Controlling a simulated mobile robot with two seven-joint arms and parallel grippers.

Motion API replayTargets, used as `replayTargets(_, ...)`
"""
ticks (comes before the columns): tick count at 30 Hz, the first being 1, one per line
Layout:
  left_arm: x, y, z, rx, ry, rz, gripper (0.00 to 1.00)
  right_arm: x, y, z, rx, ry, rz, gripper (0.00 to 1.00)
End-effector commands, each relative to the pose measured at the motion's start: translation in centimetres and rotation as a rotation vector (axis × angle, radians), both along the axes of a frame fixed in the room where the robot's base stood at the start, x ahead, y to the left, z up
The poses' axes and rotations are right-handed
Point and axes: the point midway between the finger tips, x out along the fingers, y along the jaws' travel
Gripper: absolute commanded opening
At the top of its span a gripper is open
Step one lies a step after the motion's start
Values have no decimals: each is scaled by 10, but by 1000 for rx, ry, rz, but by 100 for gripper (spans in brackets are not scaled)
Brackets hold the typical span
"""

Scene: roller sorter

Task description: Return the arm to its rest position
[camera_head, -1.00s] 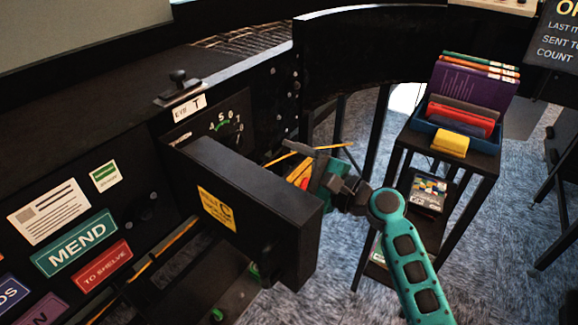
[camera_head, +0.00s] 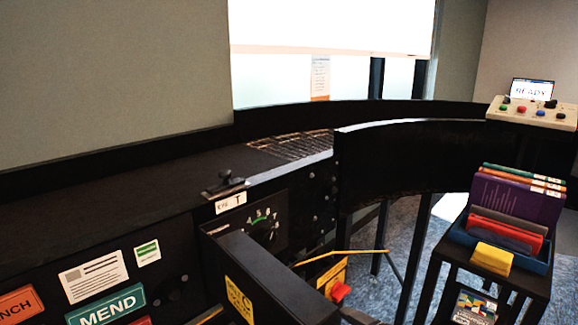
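Neither of my grippers can be made out in the head view, and no clear part of an arm shows. A small dark shape at the bottom edge, right of the open black box, is too cut off to name. The black box (camera_head: 262,268) juts out from the sorter's front panel with a yellow label (camera_head: 238,299) on its face. Behind it are a yellow-orange panel (camera_head: 333,274), a red piece (camera_head: 340,291) and a thin yellow strip (camera_head: 342,254).
A dark stand (camera_head: 432,283) at right holds a blue tray (camera_head: 541,264) of books and a yellow block (camera_head: 492,258). A control box (camera_head: 532,113) with coloured buttons and a small READY screen (camera_head: 533,89) stand at the back right. The curved black sorter wall (camera_head: 400,160) crosses the middle.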

Motion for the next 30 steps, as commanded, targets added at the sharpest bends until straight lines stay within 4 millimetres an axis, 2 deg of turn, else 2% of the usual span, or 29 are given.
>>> replayTargets(1,1,1,1,1,-2,1,83,-17,-7,-25,-142,-16,-1,76)
replayTargets(6,7,5,4,8,-15,5,83,-75,-34,-88,-699,-129,71,76)
replayTargets(10,10,5,6,7,-22,5,83,-122,-49,-116,-1097,-238,202,76)
replayTargets(15,11,5,6,8,-24,5,83,-162,-57,-129,-1435,-361,367,76)
replayTargets(21,11,5,6,8,-23,4,83,-176,-59,-131,-1562,-420,438,76)
replayTargets(30,7,4,4,7,-16,4,83,-176,-59,-131,-1562,-420,438,76)
